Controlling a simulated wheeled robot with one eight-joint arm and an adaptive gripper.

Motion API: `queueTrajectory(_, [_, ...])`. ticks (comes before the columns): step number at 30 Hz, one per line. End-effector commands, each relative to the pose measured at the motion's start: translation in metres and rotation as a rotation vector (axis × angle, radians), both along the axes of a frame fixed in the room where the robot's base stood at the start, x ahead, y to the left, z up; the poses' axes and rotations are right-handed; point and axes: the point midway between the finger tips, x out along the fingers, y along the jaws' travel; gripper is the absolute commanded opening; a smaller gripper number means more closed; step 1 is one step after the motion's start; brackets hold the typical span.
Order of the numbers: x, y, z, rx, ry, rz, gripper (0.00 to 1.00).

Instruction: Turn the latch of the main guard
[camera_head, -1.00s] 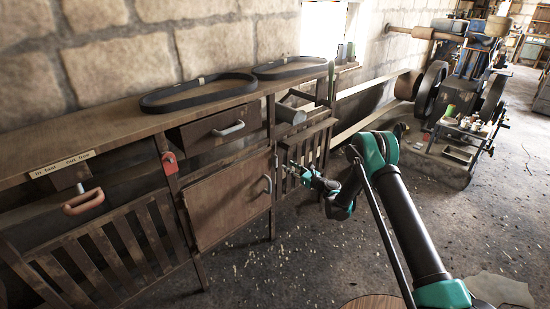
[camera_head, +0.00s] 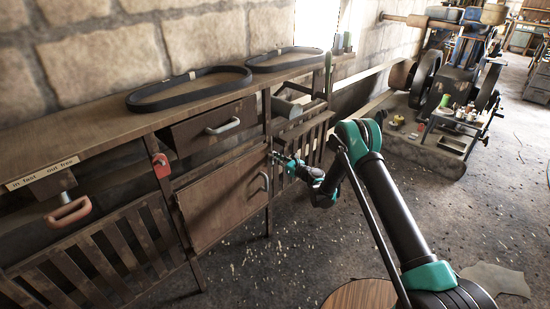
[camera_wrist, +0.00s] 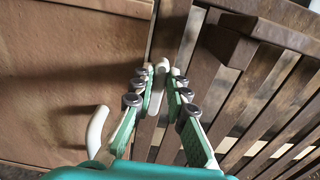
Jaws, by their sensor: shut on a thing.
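My gripper (camera_wrist: 158,92) is shut on a small pale upright piece, which looks like the latch (camera_wrist: 158,80), in the wrist view. The piece stands between the fingertips, in front of the dark wooden post, and its lower end shows between the fingers. In the head view my gripper (camera_head: 273,157) is at the post right of the cabinet door, and the latch is too small to tell there. A slatted wooden guard (camera_wrist: 265,95) is right of the post in the wrist view; it also shows in the head view (camera_head: 317,138).
The cabinet door (camera_head: 220,205) with its pale curved handle (camera_wrist: 97,130) is close on the left. A drawer (camera_head: 210,127) is above it. Two black belts (camera_head: 190,90) lie on the bench top. An engine (camera_head: 455,85) stands back right. The floor in front is free.

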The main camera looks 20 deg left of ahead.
Motion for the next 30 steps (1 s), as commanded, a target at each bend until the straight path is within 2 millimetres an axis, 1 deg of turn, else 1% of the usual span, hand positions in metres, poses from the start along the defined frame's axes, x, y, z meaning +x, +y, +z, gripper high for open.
queueTrajectory(2, [-0.0001,-0.0001,-0.0001,0.000,0.000,0.000,0.00])
queueTrajectory(9, [-0.0004,-0.0001,-0.0001,-0.002,-0.004,0.000,0.00])
queueTrajectory(16, [-0.0016,0.0002,-0.0002,-0.024,-0.058,0.000,0.00])
queueTrajectory(23, [-0.0046,0.0012,-0.0008,-0.083,-0.200,0.000,0.00])
queueTrajectory(30, [-0.0085,0.0024,-0.0025,-0.169,-0.407,0.000,0.00])
